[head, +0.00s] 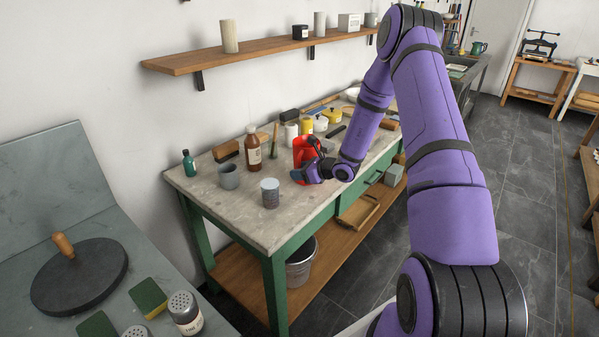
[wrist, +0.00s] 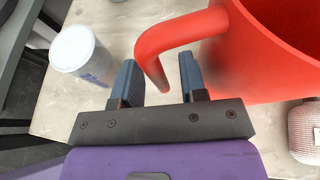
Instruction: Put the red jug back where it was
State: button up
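The red jug (head: 304,149) is on the stone-topped green table, partly hidden by my gripper in the head view. In the wrist view the red jug (wrist: 270,60) fills the upper right, and its curved handle (wrist: 165,40) reaches down toward my fingers. My gripper (wrist: 161,80) is open. The handle's lower end shows between the two blue fingertips, with gaps on both sides. In the head view my gripper (head: 308,172) is low at the jug's near side.
A grey-white tin (head: 270,193) stands left of my gripper; it also shows in the wrist view (wrist: 74,50). A grey mug (head: 229,177), brown bottle (head: 253,149) and green bottle (head: 189,163) stand further left. Bare tabletop (head: 240,222) lies at the front left. A shelf (head: 270,50) hangs above.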

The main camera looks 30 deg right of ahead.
jog(key=shift+r, duration=0.15)
jog(key=v, duration=1.2)
jog(key=s+a+r+n+g+y, duration=0.1)
jog(key=s+a+r+n+g, duration=0.35)
jog(key=a+r+n, duration=0.45)
jog(key=s+a+r+n+g+y, duration=0.1)
jog(key=s+a+r+n+g, duration=0.2)
jog(key=s+a+r+n, duration=0.5)
jog(key=s+a+r+n+h, duration=0.1)
jog(key=s+r+n+h, duration=0.3)
jog(key=s, duration=0.6)
jog(key=s+a+r+n+t+h, duration=0.1)
jog(key=s+r+n+h, duration=0.3)
jog(key=s+r+n, duration=0.4)
notch_tip(320, 180, up, 3)
jog(key=shift+s+a+r+h, duration=0.15)
jog(key=shift+s+a+h, duration=0.2)
jog(key=shift+s, duration=0.6)
